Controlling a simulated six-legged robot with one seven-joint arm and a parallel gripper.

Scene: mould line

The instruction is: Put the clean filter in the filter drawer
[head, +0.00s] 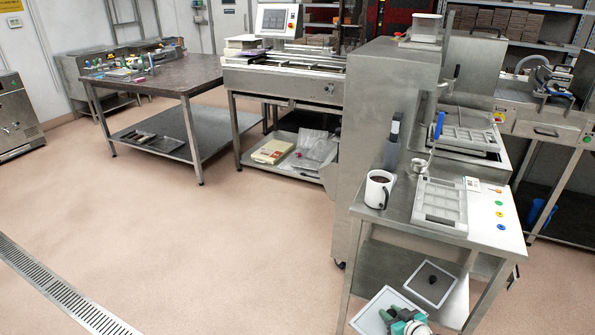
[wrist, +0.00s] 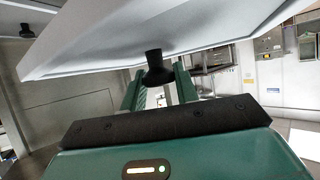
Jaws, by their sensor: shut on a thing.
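My gripper (head: 402,320) is low at the bottom of the head view, beside the steel side table. It is shut on the black knob (wrist: 156,68) of a flat square filter (head: 368,314) with a pale frame and grey face. In the wrist view the filter's pale panel (wrist: 150,30) spreads tilted across the top. A second framed square with a black knob (head: 446,274) is just right of the gripper, by the table's lower shelf; its face looks grey. I cannot tell from the surfaces which is clean. I cannot make out the filter drawer.
The side table (head: 395,207) holds a mug (head: 379,189), a grey mould tray (head: 440,204) and coloured buttons. A tall steel cabinet (head: 383,105) stands behind it. A workbench (head: 150,78) is at the back left. Open floor (head: 200,240) lies left; a drain grate (head: 55,292) crosses it.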

